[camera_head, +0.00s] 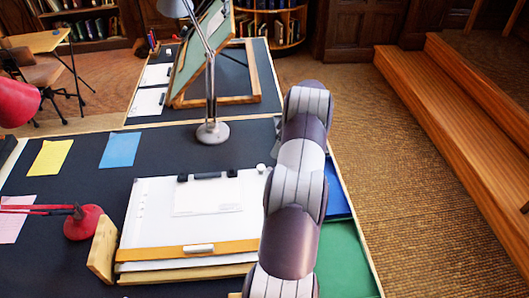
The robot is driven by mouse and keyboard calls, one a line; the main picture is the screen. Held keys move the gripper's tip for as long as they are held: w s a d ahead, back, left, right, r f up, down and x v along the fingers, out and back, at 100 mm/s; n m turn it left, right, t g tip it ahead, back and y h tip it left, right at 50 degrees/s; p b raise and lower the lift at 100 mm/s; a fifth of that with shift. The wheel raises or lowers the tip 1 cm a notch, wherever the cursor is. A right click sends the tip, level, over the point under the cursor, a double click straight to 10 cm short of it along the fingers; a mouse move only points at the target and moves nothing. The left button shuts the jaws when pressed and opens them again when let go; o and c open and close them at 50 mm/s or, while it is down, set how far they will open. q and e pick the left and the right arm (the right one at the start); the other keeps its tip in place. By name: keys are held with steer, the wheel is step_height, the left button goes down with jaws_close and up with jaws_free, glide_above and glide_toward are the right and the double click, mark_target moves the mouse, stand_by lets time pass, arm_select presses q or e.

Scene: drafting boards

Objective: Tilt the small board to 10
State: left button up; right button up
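A small white drafting board (155,215) lies nearly flat on the dark desk in front of me, with an orange-brown wooden ledge (165,251) along its near edge. A silvery piece (199,248) sits at the middle of the ledge. A white sheet (207,197) lies on the board under a dark bar at its far edge. I cannot read any angle mark. One arm of mine rises from the bottom and covers the board's right side. Neither gripper shows.
A wooden block (103,248) stands at the board's left. A red lamp (83,223) is at left and a grey lamp (212,131) behind. A larger green board (197,58) is steeply tilted on the back desk. Blue (337,195) and green (343,262) sheets lie at right.

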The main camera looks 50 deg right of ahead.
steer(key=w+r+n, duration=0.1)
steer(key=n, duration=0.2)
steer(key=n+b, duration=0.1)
steer(key=b, duration=0.5)
glide_toward(262, 167)
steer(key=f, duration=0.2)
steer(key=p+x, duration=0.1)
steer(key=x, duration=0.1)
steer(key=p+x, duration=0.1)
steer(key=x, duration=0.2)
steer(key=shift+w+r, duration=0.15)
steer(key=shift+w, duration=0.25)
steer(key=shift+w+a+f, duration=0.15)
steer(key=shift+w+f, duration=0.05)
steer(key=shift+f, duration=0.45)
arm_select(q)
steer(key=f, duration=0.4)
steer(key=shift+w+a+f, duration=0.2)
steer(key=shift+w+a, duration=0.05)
